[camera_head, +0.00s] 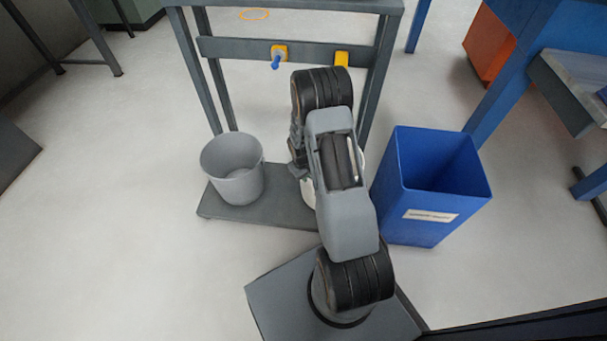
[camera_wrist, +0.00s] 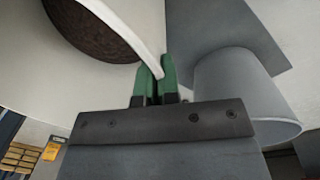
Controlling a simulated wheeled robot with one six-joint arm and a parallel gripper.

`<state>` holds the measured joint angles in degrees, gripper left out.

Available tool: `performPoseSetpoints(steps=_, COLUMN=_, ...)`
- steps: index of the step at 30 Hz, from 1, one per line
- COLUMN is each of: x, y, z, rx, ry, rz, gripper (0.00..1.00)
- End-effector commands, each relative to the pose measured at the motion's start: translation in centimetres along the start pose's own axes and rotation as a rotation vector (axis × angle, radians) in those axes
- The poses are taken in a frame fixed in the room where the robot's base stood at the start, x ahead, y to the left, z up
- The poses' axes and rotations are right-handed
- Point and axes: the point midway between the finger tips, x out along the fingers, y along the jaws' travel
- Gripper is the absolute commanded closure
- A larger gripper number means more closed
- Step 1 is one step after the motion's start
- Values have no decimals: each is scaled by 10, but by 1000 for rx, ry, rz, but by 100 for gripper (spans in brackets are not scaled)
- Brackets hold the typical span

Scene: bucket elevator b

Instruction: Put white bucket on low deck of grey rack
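The white bucket (camera_wrist: 125,48) fills the upper left of the wrist view, with dark brown matter inside. My gripper (camera_wrist: 160,78) has its green fingers close together on either side of the bucket's rim, pinching the wall. In the head view my arm hides most of the white bucket (camera_head: 308,191); only slivers show beside the arm. The grey rack's low deck (camera_head: 265,212) lies under and around this spot; the deck also shows in the wrist view (camera_wrist: 215,28). I cannot tell whether the bucket's base touches the deck.
A grey bucket (camera_head: 232,172) stands on the left of the low deck and shows close to my gripper in the wrist view (camera_wrist: 240,95). A tall blue bin (camera_head: 430,190) stands right of the rack. Yellow hooks (camera_head: 341,60) are on the rack's crossbar. Floor at left is clear.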

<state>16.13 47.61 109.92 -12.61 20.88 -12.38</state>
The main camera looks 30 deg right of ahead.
Motion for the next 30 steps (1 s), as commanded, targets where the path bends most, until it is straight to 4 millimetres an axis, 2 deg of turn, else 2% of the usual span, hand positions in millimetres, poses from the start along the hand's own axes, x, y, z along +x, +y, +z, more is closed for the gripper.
performPoseSetpoints(steps=5, x=5, y=0, z=-2, rx=-1, ry=4, rz=2, gripper=100)
performPoseSetpoints(steps=15, x=38, y=-3, z=-2, rx=-1, ry=5, rz=2, gripper=100)
performPoseSetpoints(steps=28, x=41, y=-3, z=-2, rx=0, ry=5, rz=2, gripper=100)
performPoseSetpoints(steps=30, x=41, y=-4, z=0, rx=0, ry=0, rz=0, gripper=90)
